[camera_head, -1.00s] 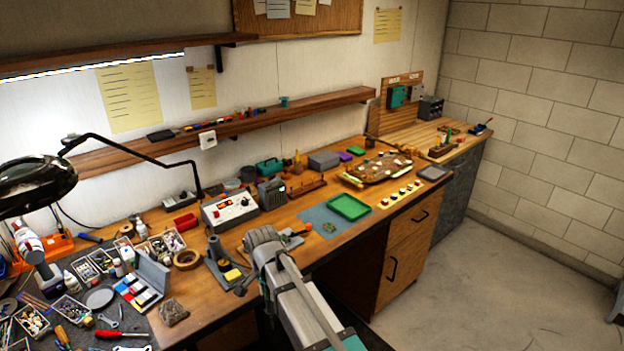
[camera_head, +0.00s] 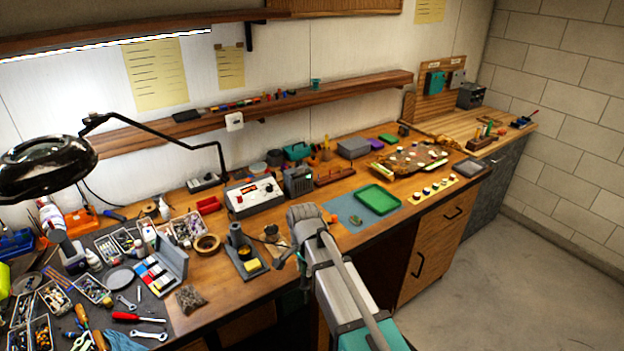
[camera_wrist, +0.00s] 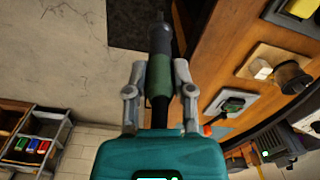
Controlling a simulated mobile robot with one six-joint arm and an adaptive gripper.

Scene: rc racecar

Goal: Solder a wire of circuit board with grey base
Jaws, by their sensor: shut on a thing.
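My gripper (camera_wrist: 159,72) is shut on the green handle of a soldering iron (camera_wrist: 160,84) in the wrist view. The iron points toward the top of that view. A circuit board on a grey base (camera_wrist: 232,104) lies on the bench at the right of the wrist view, apart from the iron. A wooden block with a dark spool (camera_wrist: 292,77) lies beyond it. In the head view my arm covers the grey-base board, and the jaws and iron cannot be made out clearly.
The soldering station (camera_head: 254,196) stands behind the iron stand (camera_head: 240,250) with its yellow sponge. A green tray (camera_head: 377,199) and a small green board (camera_head: 356,219) lie on a blue mat. A magnifier lamp (camera_head: 45,165) hangs over the cluttered left end. Open floor lies at right.

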